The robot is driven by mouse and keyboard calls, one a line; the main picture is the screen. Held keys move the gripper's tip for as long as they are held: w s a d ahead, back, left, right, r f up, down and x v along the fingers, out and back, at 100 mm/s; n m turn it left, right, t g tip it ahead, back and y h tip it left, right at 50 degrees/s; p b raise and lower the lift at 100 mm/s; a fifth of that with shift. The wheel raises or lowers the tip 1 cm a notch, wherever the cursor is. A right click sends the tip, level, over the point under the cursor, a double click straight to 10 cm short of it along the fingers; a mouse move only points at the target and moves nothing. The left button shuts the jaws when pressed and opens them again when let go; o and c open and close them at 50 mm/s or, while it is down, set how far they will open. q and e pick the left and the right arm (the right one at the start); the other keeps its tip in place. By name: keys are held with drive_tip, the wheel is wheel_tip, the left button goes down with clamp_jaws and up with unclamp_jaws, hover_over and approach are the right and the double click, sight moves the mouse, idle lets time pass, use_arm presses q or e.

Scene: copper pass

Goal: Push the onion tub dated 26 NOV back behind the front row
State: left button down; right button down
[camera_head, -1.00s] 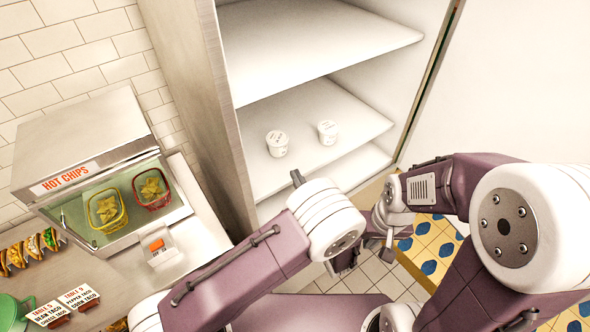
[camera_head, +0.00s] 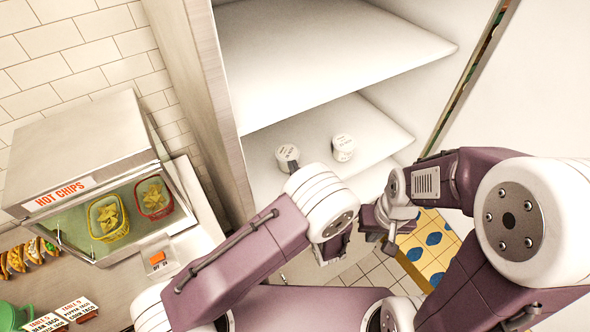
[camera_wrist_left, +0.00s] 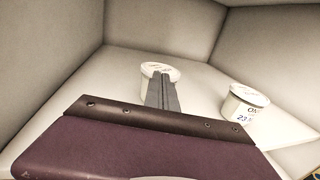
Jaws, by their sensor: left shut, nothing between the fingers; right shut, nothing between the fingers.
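Two white lidded tubs stand on the lower shelf of the open cabinet. The left tub (camera_head: 287,155) has my left gripper (camera_head: 293,166) right in front of it. In the left wrist view my shut, empty fingers (camera_wrist_left: 164,92) overlap this tub (camera_wrist_left: 149,72) and hide its front, so I cannot read its date. Whether they touch it I cannot tell. The right tub (camera_head: 343,148) stands apart; in the wrist view its label (camera_wrist_left: 245,103) reads "ON" and "23", partly cut off. My right gripper (camera_head: 390,243) is shut and empty, low outside the cabinet.
The shelf (camera_head: 372,125) has bare room behind both tubs. Another shelf (camera_head: 320,50) lies above, and the cabinet's side wall (camera_head: 190,70) stands to the left. A hot chips warmer (camera_head: 90,170) sits on the counter further left.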

sight(285, 146)
use_arm(q)
drive_tip(key=b+x, duration=0.1)
drive_tip(key=x, duration=0.3)
drive_tip(key=b+x, duration=0.2)
drive_tip(key=x, duration=0.3)
drive_tip(key=shift+f, duration=0.25)
drive_tip(key=shift+w+r, duration=0.1)
drive_tip(key=shift+w, duration=0.05)
drive_tip(key=shift+r, duration=0.15)
drive_tip(key=shift+s, duration=0.2)
drive_tip(key=shift+d, duration=0.1)
